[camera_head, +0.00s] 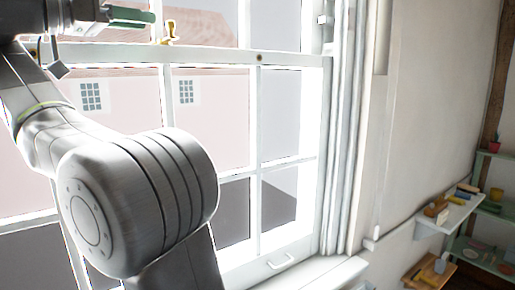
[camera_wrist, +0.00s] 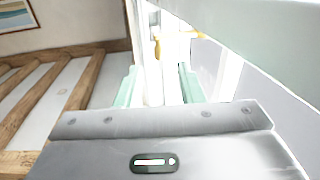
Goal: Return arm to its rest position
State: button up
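My gripper (camera_head: 148,17) is raised at the top left of the head view, in front of the window. In the wrist view my gripper (camera_wrist: 158,82) shows two pale green fingers standing well apart, with nothing held between them. My arm bends up from the bottom of the head view, and its large grey joint covers part of the window. A brass window latch (camera_head: 168,34) sits on the sash rail just right of the fingertips. A brass-coloured piece (camera_wrist: 157,48) also shows beyond the fingers in the wrist view. Whether the fingers touch it cannot be told.
The white sash window (camera_head: 290,165) fills the left and middle, close behind my arm. A sill (camera_head: 315,275) juts out below it. At the right, a wall shelf (camera_head: 450,212) and green shelving (camera_head: 490,255) hold small objects. Wooden beams (camera_wrist: 75,85) show in the wrist view.

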aim_at(171, 24)
jog(key=x, duration=0.7)
jog(key=shift+w+d+f, duration=0.1)
jog(key=shift+d+f, duration=0.05)
jog(key=shift+d, duration=0.05)
jog(key=shift+w+d+f+n+t+y+b, duration=0.1)
jog(key=shift+w+n+t+y+b, duration=0.2)
jog(key=shift+n+t+y, duration=0.35)
jog(key=shift+s+d+n+t+y+b, duration=0.15)
jog(key=shift+n+t+y+b, duration=0.15)
jog(key=shift+y, duration=0.2)
jog(key=shift+w+d+n+t+y+b, duration=0.15)
jog(key=shift+d+n+t+y, duration=0.1)
jog(key=shift+y, duration=0.2)
jog(key=shift+w+d+r+n+t+y, duration=0.1)
jog(key=shift+w+n+t+y, duration=0.2)
jog(key=shift+n+t+y, duration=0.45)
jog(key=shift+w+d+r+n+t+y, duration=0.15)
jog(key=shift+w+n+t+y, duration=0.3)
jog(key=shift+y, duration=0.6)
jog(key=shift+s+f, duration=0.1)
jog(key=shift+s, duration=0.05)
